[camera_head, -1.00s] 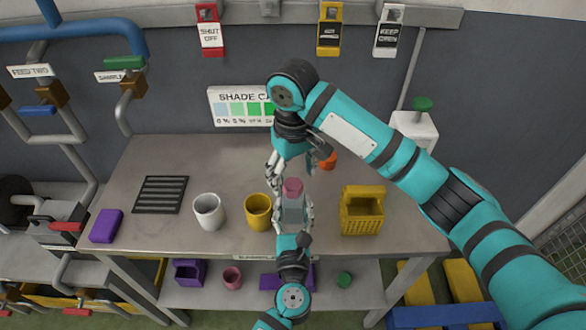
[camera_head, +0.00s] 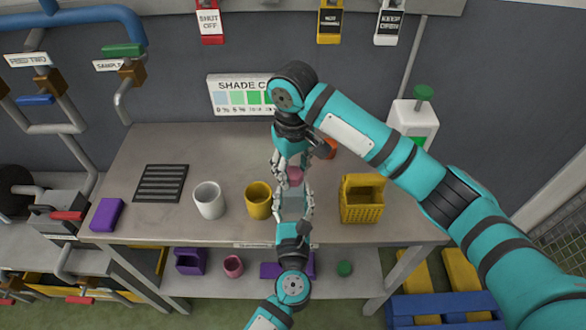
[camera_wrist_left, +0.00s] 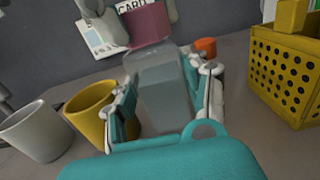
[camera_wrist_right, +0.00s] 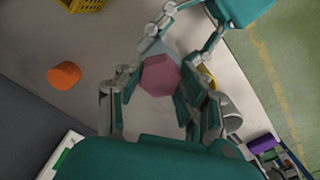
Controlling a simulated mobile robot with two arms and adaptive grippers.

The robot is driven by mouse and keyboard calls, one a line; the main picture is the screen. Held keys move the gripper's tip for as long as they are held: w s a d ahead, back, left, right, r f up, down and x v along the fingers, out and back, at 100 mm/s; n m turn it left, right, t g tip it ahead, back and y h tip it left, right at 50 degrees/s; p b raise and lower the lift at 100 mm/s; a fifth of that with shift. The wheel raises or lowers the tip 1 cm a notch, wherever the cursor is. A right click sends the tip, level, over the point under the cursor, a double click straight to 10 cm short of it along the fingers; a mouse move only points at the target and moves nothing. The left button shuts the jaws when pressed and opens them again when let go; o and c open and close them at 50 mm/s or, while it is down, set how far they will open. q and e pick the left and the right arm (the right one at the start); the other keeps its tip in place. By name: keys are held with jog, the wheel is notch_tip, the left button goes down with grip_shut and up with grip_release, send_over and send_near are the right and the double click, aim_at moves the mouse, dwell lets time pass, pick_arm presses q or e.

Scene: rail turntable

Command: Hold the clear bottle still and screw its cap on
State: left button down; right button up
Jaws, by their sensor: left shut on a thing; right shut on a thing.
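The clear bottle (camera_head: 292,207) stands upright near the front of the grey workbench (camera_head: 225,150). My left gripper (camera_wrist_left: 170,80) is shut on its body from the front, one finger on each side. The pink cap (camera_head: 295,177) is at the top of the bottle; it also shows in the left wrist view (camera_wrist_left: 147,25). My right gripper (camera_head: 291,170) reaches down from above and is shut on the cap, which sits between its fingers in the right wrist view (camera_wrist_right: 158,76). The threads are hidden, so I cannot tell how tight the cap is.
A yellow mug (camera_head: 258,203) and a white mug (camera_head: 209,201) stand left of the bottle. A yellow basket (camera_head: 361,207) stands right. An orange object (camera_head: 331,149) lies behind. A black grate (camera_head: 161,183) and purple block (camera_head: 106,214) are at the left.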

grip_shut()
jog(key=m, duration=0.5)
jog(key=shift+m, duration=0.3)
jog(key=m, duration=0.5)
jog(key=shift+m, duration=0.7)
jog(key=m, duration=0.5)
jog(key=shift+m, duration=0.5)
